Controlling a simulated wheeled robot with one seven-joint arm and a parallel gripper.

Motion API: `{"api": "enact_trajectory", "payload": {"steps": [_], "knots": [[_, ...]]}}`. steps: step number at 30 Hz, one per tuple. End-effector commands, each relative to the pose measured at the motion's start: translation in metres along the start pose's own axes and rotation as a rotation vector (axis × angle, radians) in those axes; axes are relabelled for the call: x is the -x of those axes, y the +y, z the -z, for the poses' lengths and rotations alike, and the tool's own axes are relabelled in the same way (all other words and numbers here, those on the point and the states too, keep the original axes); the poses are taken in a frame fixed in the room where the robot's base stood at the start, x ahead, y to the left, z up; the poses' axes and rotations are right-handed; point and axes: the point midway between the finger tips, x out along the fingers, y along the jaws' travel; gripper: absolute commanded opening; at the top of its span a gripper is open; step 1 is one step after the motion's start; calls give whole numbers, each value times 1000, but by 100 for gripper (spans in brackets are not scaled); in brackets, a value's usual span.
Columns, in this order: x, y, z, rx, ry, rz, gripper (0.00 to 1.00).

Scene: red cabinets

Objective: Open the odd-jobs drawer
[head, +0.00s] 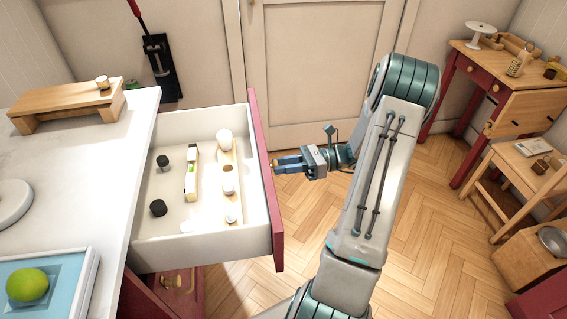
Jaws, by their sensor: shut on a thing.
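The drawer (205,246) stands far out from the counter, with a white inside and a red front (265,180). I take it to be the odd-jobs drawer; no label shows. Inside are two dark round pieces (158,208), a narrow box (191,172), a white cup (224,139) and a wooden strip with small round items. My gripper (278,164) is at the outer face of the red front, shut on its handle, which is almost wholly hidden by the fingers.
The white counter (80,185) holds a wooden stand (75,100) and a blue tray (85,277) with a green ball (27,285). A lower red compartment (187,290) shows beneath the drawer. A red-legged desk (470,80) and stool stand at right. Wood floor is open between.

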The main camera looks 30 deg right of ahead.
Motion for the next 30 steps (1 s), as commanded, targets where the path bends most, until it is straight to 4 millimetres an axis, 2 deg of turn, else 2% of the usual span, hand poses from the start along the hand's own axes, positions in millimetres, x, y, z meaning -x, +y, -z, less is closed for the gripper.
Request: {"api": "enact_trajectory", "payload": {"steps": [8, 9, 11, 22, 26, 30], "knots": [[1, 2, 3, -6, 3, -4, 0], [1, 2, 3, -6, 3, -4, 34], [1, 2, 2, -6, 3, -3, 50], [7, 0, 1, -2, 1, 3, 50], [24, 0, 1, -1, 1, 4, 50], [55, 0, 1, -2, 2, 5, 50]]}}
